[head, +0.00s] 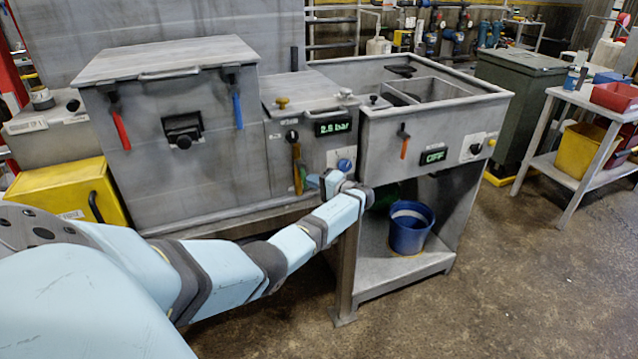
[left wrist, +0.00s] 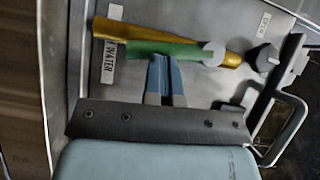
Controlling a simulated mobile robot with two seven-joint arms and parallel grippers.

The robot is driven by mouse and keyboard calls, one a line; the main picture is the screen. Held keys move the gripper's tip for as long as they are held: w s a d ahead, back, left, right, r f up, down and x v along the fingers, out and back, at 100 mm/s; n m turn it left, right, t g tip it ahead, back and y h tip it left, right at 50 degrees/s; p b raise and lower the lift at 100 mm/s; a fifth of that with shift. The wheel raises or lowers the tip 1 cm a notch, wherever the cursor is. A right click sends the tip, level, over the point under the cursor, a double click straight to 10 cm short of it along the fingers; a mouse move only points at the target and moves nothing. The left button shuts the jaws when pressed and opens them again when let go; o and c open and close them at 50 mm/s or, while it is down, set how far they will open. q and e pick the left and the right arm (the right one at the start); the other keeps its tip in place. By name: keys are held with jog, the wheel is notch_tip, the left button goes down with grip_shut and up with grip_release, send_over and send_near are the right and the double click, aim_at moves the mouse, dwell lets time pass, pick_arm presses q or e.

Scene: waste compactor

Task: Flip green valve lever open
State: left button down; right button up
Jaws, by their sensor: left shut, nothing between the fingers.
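The green valve lever (left wrist: 170,48) lies across the upper middle of the left wrist view, alongside a yellow lever (left wrist: 120,30), by a label reading WATER (left wrist: 109,63). A grey-white pivot cap sits at the green lever's right end. My left gripper (left wrist: 161,60) is shut and empty. Its blue fingertips are at the near edge of the green lever; contact is hard to tell. In the head view the left gripper (head: 313,181) is beside the lever's lower end.
The compactor (head: 160,160) with red and blue handles stands left. A sink unit (head: 440,100) stands right, with a blue bucket (head: 408,235) on its lower shelf. Floor is clear in front.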

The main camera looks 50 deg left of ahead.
pick_arm(q)
jog(key=shift+s+a+f, duration=0.1)
jog(key=shift+s+a, duration=0.1)
jog(key=shift+s, duration=0.05)
pick_arm(e)
jog(key=shift+a, duration=0.15)
jog(key=shift+s+d+f, duration=0.25)
jog(key=shift+d, duration=0.1)
jog(key=shift+w, duration=0.1)
